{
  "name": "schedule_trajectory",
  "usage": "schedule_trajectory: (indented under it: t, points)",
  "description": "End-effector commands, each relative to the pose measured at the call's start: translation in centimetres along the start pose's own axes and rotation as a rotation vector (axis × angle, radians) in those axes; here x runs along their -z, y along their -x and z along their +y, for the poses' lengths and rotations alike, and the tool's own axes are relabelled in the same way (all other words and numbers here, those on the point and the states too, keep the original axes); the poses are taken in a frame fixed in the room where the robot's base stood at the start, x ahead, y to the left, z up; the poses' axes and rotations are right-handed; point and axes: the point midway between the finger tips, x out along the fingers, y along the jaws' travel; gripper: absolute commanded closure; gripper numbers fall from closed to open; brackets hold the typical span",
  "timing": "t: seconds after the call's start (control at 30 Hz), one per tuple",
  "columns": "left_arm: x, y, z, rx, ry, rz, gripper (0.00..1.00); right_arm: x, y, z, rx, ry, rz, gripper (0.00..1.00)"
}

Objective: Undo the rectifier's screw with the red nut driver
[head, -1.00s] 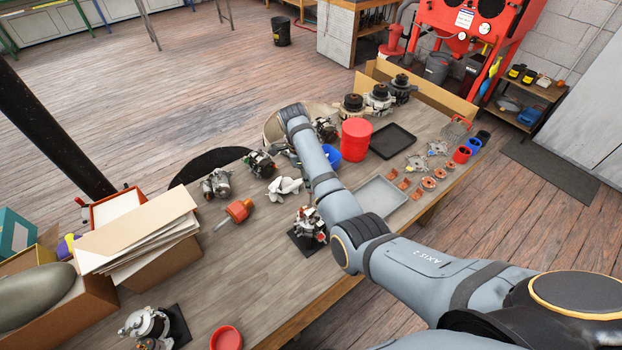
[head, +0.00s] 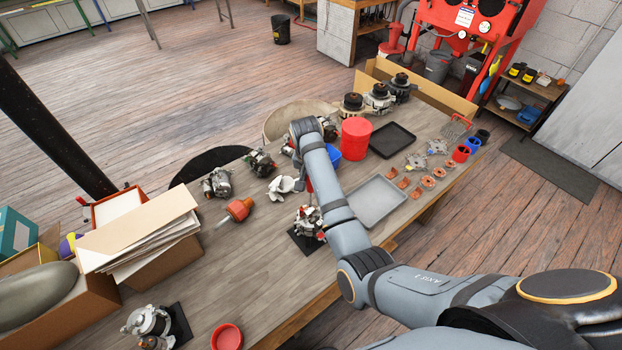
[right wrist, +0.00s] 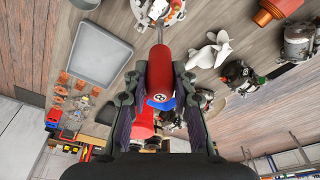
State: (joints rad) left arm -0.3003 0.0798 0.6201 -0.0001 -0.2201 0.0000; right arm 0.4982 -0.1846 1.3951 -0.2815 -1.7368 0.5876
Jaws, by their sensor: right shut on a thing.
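The red nut driver (right wrist: 160,72) is held in my right gripper (right wrist: 160,100), its fingers shut on the handle. Its thin metal shaft points away from the gripper, towards the alternator part (right wrist: 162,8) at the top edge of the right wrist view. In the head view that alternator part (head: 309,222) sits on a black stand, left of my forearm. The rectifier and its screw are too small to make out. I cannot tell whether the driver tip touches the part. In the head view a bit of red handle (head: 309,184) shows beside my arm. My left gripper is not in view.
A grey tray (head: 376,203) lies right of my arm. A red tub (head: 355,138) and a black tray (head: 393,141) stand behind.

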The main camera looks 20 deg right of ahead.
Motion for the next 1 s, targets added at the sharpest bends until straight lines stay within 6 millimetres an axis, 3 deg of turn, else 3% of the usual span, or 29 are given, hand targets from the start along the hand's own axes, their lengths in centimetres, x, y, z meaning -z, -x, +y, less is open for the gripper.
schedule_trajectory:
  t: [0.17,0.8,1.0]
  points:
    - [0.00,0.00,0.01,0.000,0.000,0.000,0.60,0.00,0.01,0.02,0.018,0.088,0.000,1.00]
    - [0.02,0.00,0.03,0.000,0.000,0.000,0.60,-0.02,0.06,-0.11,0.281,1.438,-0.003,1.00]
    - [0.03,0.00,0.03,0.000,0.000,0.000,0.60,-0.05,0.05,-0.12,0.300,1.543,-0.002,1.00]
